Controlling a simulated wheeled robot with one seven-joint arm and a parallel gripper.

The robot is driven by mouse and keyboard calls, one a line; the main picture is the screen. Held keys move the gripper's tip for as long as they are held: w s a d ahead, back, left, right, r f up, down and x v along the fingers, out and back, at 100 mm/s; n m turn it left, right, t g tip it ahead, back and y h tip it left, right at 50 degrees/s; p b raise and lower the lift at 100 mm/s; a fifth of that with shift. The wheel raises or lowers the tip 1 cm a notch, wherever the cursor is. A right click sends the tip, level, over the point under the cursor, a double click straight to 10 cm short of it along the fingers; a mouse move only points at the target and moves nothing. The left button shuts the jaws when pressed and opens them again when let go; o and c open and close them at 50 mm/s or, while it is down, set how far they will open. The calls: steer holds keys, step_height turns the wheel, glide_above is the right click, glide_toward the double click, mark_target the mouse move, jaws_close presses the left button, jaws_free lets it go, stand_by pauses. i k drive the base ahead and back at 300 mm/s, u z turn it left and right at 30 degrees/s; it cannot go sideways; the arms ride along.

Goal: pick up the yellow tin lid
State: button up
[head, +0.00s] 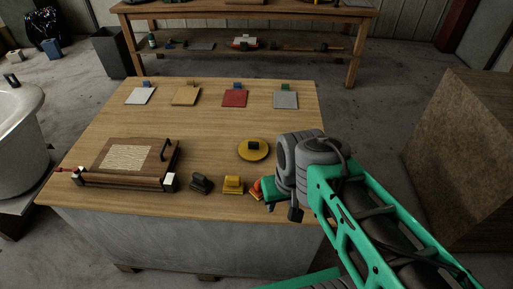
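The yellow tin lid (244,153) lies flat on the wooden table, right of the middle. It is a round yellow disc with a small dark block (254,145) at its centre. My arm reaches in from the lower right, and its end is to the right of the lid and nearer the front edge. My gripper (267,205) is at the table's front right, apart from the lid. Its fingers are too small and too hidden by the arm for me to tell whether they are open or shut.
A framed wooden board (104,178) with a dark handle fills the table's left front. A dark stamp-like piece (200,184), a yellow one (233,184) and an orange one (257,187) stand along the front. Several coloured squares line the back. The table's middle is clear.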

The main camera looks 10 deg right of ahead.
mark_target(250, 149)
steer(key=z, duration=2)
steer(key=k, duration=1.15)
steer(key=u, duration=1.9)
steer(key=i, duration=1)
steer(key=u, duration=0.05)
